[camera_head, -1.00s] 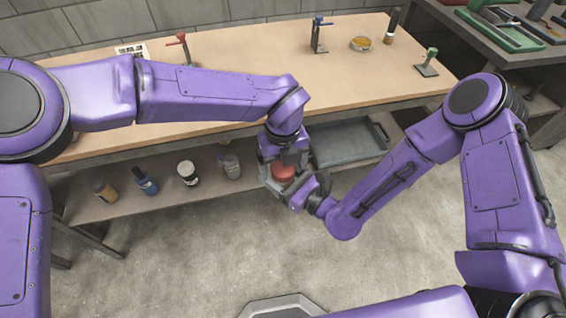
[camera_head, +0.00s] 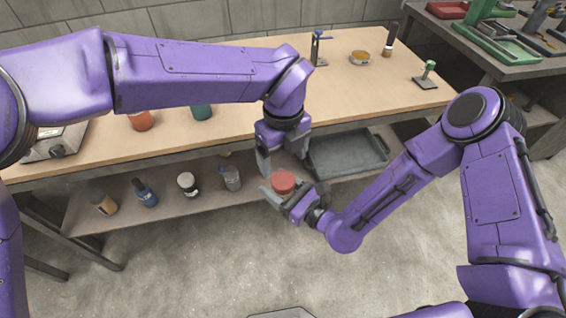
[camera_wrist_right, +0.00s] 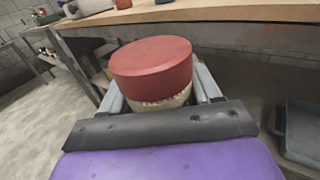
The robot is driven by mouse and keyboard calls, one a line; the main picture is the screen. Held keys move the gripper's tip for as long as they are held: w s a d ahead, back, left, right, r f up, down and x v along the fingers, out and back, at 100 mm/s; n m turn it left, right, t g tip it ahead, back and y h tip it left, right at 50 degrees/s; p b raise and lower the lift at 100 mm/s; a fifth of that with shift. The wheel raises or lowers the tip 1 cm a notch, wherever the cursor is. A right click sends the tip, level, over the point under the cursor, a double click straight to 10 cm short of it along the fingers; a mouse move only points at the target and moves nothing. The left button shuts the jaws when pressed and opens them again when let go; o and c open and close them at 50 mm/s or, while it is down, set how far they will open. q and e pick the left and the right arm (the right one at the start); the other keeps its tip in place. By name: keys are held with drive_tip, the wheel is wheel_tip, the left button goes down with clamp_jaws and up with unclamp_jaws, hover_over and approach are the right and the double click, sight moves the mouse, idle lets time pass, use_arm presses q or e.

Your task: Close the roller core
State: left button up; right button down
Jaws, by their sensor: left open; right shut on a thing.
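A round piece with a flat red top (camera_head: 284,182) and a pale beige lower part (camera_wrist_right: 160,102) is held upright in my right gripper (camera_head: 293,194), in front of the bench. In the right wrist view the red top (camera_wrist_right: 152,66) sits over the beige part, between the two grey fingers. Whether the red top is fully seated cannot be told. My left gripper (camera_head: 283,160) is open and empty, fingers pointing down, just above the red top and apart from it.
The wooden bench (camera_head: 340,85) carries an orange-red jar (camera_head: 140,120), a green jar (camera_head: 201,112), a scale (camera_head: 58,143) and a green-topped stand (camera_head: 427,76). A grey tray (camera_head: 347,153) and several bottles are on the lower shelf.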

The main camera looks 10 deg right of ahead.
sight(283, 179)
use_arm(q)
drive_tip(key=shift+r+n, duration=0.25)
drive_tip(key=shift+n, duration=0.05)
drive_tip(key=shift+f, duration=0.1)
wheel_tip(283, 179, down, 8)
drive_tip(key=shift+r, duration=0.1)
idle(0.4)
drive_tip(key=c, duration=1.1)
drive_tip(key=m, duration=0.3)
drive_tip(key=o, duration=1.2)
